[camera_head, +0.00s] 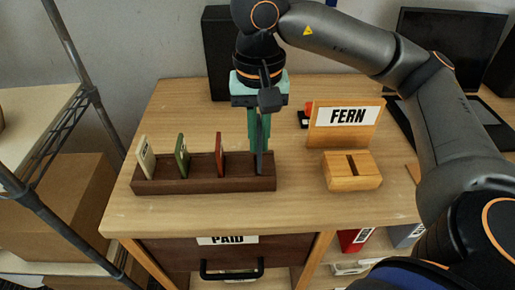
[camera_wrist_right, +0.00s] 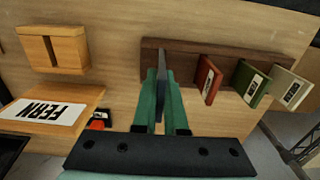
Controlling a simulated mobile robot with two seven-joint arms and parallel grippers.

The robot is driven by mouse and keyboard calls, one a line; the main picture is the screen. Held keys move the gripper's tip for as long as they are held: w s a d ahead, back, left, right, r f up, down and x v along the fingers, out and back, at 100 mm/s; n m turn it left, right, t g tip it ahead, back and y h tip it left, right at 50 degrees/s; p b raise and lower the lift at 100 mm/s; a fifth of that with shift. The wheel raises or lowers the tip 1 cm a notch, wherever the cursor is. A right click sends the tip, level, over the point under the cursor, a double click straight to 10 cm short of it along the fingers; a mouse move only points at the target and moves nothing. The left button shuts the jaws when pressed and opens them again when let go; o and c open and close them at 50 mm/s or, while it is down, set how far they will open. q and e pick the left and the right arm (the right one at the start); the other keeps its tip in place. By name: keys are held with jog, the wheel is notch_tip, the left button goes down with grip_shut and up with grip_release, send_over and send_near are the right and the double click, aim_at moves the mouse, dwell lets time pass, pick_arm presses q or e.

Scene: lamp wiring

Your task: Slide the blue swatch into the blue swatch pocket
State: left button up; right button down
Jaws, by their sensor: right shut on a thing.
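My right gripper (camera_head: 259,138) points down over the right end of a dark wooden rack (camera_head: 205,185). It is shut on a thin dark slate-blue swatch (camera_head: 260,163). In the right wrist view the swatch (camera_wrist_right: 162,68) stands edge-on between the green fingers (camera_wrist_right: 161,88). Its lower end is at the rack's end slot; I cannot tell whether it sits in the slot or just above. No pocket is marked blue; a light wooden block (camera_head: 352,178) with one empty dark slot stands to the right. My left gripper is not in view.
Red (camera_head: 219,155), green (camera_head: 182,156) and cream (camera_head: 146,157) swatches lean in the rack, left of the gripper. A FERN sign (camera_head: 347,117) stands behind the slotted block. A laptop (camera_head: 440,60) is at back right. Bare tabletop lies between rack and block.

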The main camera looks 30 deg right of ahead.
aim_at(258, 150)
jog(key=shift+w+d+f, duration=0.1)
jog(key=shift+w+f, duration=0.05)
jog(key=shift+f, duration=0.05)
jog(key=f, duration=0.2)
jog(key=f+p, duration=0.1)
jog(key=shift+w+d+f, duration=0.15)
jog(key=shift+w+f, duration=0.2)
jog(key=shift+f, duration=0.15)
jog(key=shift+f+b, duration=0.2)
jog(key=shift+b, duration=0.15)
jog(key=c, duration=1)
grip_release()
jog(key=shift+r, duration=0.1)
